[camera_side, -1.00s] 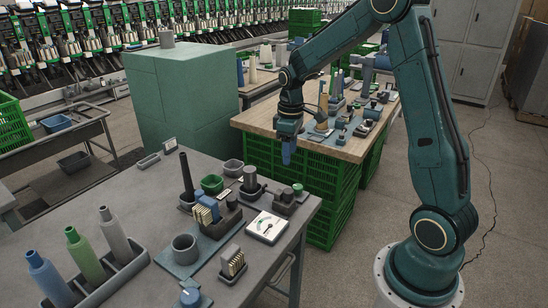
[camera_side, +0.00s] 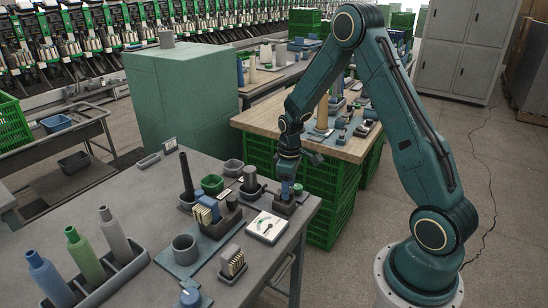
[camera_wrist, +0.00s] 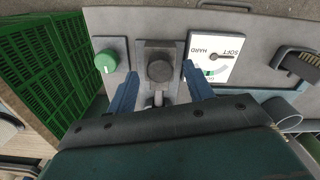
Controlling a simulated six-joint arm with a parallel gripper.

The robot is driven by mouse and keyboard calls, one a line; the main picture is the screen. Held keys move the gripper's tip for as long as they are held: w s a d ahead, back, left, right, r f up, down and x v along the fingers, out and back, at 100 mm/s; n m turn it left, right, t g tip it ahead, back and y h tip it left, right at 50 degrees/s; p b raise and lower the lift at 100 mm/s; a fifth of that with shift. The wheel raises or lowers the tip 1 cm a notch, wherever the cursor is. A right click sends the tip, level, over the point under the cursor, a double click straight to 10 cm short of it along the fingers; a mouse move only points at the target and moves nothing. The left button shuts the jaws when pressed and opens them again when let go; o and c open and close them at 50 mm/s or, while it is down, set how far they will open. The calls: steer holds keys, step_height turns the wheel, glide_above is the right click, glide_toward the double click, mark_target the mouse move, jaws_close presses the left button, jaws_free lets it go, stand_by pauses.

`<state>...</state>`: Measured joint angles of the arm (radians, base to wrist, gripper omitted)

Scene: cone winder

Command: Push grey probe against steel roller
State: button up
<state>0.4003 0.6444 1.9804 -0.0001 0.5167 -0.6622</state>
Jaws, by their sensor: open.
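In the wrist view, a dark grey round knob on a grey block, which looks like the grey probe (camera_wrist: 160,71), sits between the blue fingers of my gripper (camera_wrist: 160,90). The fingers are apart, with gaps showing on both sides of it. In the side view my gripper (camera_side: 285,190) points down at the block near the table's right corner and hides most of the probe. An upright metal cylinder, possibly the steel roller (camera_side: 250,178), stands left of my gripper. I cannot identify the roller surely in the wrist view.
A white SOFT/HARD dial (camera_wrist: 216,62) and a green knob (camera_wrist: 106,61) flank the probe block. A dark post (camera_side: 187,175), a green cup (camera_side: 212,185) and a grey cup (camera_side: 185,248) stand nearby. Green crates (camera_side: 325,200) are beyond the table's edge.

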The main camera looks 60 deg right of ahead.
mark_target(279, 192)
steer(key=shift+f, duration=0.55)
steer(key=shift+c, duration=0.4)
jaws_close()
steer(key=shift+w, duration=1.65)
steer(key=shift+o, duration=0.4)
jaws_free()
steer(key=shift+r, duration=0.2)
step_height(279, 192, up, 14)
steer(key=shift+f, duration=0.25)
